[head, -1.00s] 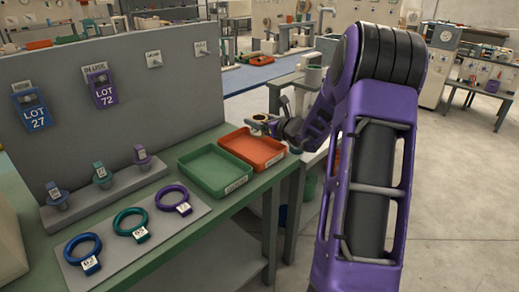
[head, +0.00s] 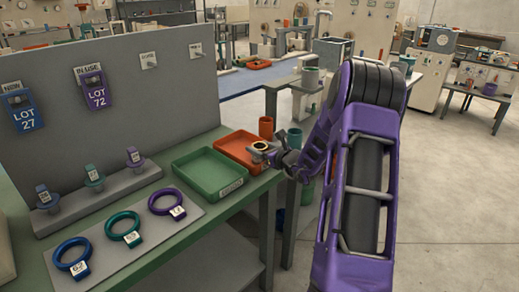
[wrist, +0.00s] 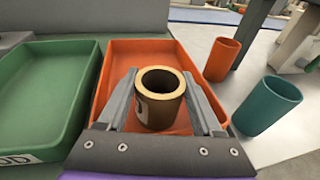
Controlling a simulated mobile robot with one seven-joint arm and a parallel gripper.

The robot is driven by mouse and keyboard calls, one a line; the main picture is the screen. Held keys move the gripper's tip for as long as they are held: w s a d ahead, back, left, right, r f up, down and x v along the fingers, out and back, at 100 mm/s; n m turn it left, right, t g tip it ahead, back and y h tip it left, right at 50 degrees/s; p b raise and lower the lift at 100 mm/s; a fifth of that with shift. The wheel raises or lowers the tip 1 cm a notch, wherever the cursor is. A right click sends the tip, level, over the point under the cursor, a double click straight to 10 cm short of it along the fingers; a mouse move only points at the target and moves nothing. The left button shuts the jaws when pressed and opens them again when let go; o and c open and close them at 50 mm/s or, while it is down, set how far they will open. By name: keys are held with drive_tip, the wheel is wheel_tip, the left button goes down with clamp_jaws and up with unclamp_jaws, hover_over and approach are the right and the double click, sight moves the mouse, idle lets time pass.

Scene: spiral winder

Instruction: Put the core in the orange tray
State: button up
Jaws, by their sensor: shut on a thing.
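The core, a short tan-rimmed tube with a dark brown side (wrist: 160,106), is held upright between the two fingers of my gripper (wrist: 164,108) in the wrist view. In the head view my gripper (head: 268,152) with the core (head: 260,147) is at the right end of the green bench. The orange tray (wrist: 122,48) lies behind and below the core in the wrist view, and in the head view the tray (head: 232,141) is partly hidden by the gripper. The core appears over the tray's near part; its height above the floor of the tray is hard to tell.
A green tray (head: 178,168) stands left of the orange one. An orange cup (wrist: 221,58) and a teal cup (wrist: 267,104) stand to the right. Blue, teal and purple rings (head: 165,201) lie on a grey board on the bench. A grey panel (head: 120,90) rises behind.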

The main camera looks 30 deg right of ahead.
drive_tip(key=shift+f, duration=0.2)
drive_tip(key=o, duration=1.4)
drive_tip(key=shift+r, duration=0.1)
drive_tip(key=shift+c, duration=0.2)
drive_tip(key=shift+r, duration=0.1)
drive_tip(key=shift+r, duration=0.2)
drive_tip(key=v, duration=1.2)
drive_tip(key=shift+f+p, duration=0.2)
drive_tip(key=shift+p, duration=0.25)
